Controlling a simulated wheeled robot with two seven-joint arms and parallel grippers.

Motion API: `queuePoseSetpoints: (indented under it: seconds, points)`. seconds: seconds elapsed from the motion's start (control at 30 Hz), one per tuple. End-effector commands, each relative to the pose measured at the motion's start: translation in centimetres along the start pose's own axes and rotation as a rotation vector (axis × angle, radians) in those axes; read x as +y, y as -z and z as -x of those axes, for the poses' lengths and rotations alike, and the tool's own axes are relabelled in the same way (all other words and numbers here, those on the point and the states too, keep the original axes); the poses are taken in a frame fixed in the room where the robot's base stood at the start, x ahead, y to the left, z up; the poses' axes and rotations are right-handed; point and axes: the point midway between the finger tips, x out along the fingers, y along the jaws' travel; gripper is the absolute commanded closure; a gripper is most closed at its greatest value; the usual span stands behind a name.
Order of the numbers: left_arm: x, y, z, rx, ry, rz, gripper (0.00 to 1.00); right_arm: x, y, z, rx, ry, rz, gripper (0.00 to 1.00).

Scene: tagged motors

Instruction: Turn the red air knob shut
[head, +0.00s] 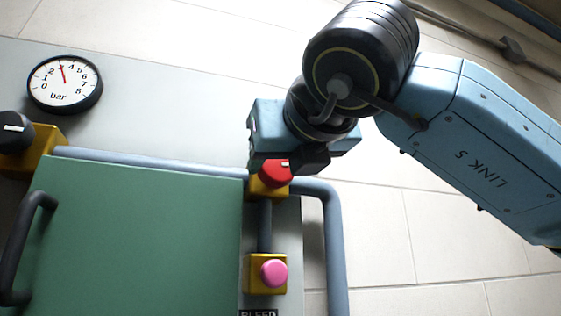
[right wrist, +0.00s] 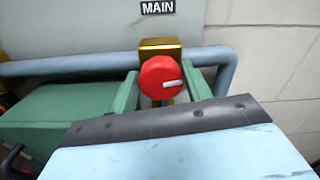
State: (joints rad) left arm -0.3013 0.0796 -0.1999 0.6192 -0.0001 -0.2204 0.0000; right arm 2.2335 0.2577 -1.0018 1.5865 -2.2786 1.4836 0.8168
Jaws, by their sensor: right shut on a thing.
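The red air knob (head: 274,174) sits on a yellow block on the pipe, right of the green door. In the right wrist view the red knob (right wrist: 161,77) is under a MAIN label, with its white mark lying nearly level, toward the right. My right gripper (head: 288,162) reaches in from the upper right and is shut on the knob. In the right wrist view its two fingers flank the knob left and right. In the head view the gripper body hides part of the knob. My left gripper is out of view.
A black knob (head: 15,131) on a yellow block is at the left edge. A pink button (head: 274,273) sits below the red knob, above a BLEED label. The green door (head: 140,235) has a dark handle (head: 20,245).

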Motion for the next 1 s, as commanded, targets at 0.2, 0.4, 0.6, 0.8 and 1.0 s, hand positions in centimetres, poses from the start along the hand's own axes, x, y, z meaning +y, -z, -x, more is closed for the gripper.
queuePoseSetpoints:
  seconds: [0.2, 0.4, 0.6, 0.8, 1.0]
  points:
    - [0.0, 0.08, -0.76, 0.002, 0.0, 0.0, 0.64, 0.13, 0.1, 0.02, -0.001, 0.001, 0.193, 0.74]
    - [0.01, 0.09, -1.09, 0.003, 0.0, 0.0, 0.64, 0.21, 0.1, 0.0, 0.0, 0.0, 0.383, 0.74]
    - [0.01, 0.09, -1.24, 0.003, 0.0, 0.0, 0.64, 0.32, 0.09, 0.03, 0.0, 0.0, 0.574, 0.74]
    - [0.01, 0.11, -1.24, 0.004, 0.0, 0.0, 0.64, 0.38, 0.15, 0.0, 0.0, 0.0, 0.764, 0.74]
    - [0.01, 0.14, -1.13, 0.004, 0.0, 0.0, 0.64, 0.43, 0.19, 0.02, 0.0, 0.0, 0.953, 0.74]
